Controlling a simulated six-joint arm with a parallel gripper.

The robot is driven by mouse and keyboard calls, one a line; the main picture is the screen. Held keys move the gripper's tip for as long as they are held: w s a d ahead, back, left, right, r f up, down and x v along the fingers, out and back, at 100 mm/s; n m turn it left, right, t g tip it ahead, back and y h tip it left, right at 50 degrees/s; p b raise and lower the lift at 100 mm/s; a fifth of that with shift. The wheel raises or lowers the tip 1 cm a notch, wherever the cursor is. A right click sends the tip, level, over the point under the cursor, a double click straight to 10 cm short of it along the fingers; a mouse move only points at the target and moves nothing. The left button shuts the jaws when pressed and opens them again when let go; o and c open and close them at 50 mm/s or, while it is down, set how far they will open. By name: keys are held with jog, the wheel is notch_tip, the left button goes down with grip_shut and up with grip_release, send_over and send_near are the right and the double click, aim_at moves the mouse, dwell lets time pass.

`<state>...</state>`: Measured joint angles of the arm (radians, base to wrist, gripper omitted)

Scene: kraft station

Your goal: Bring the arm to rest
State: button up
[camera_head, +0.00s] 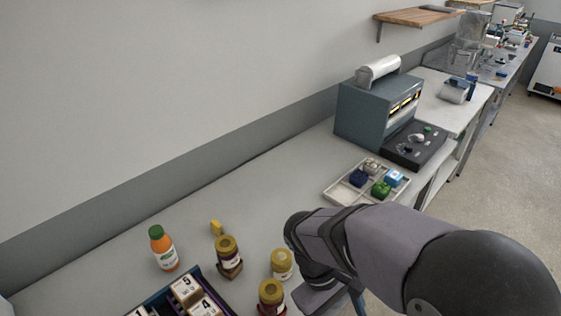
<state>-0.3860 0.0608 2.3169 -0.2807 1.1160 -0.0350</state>
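My arm (385,245) reaches in from the lower right over the near part of the light grey bench (235,190). Its far end bends down at the bottom of the picture, beside the jars. My gripper's fingers do not show, so whether they are open or hold anything is hidden.
Three yellow-lidded jars (282,264) stand just left of my arm. Farther left are an orange bottle (163,250) with a green cap, a small yellow piece (217,227) and a box of numbered blocks (167,303). A compartment tray (340,193) with coloured items lies behind my arm, before a blue-grey machine (365,118).

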notch_tip(320, 180, down, 6)
jog(key=d+r+m+t+y+b, duration=0.1)
jog(key=d+m+t+y+b, duration=0.1)
jog(key=m+y, duration=0.3)
notch_tip(320, 180, up, 12)
jog(key=m+p, duration=0.2)
jog(key=p, duration=1)
jog(key=shift+h, duration=0.4)
jog(key=f+b, duration=0.5)
jog(key=shift+w+f, duration=0.2)
jog(key=shift+f, duration=0.1)
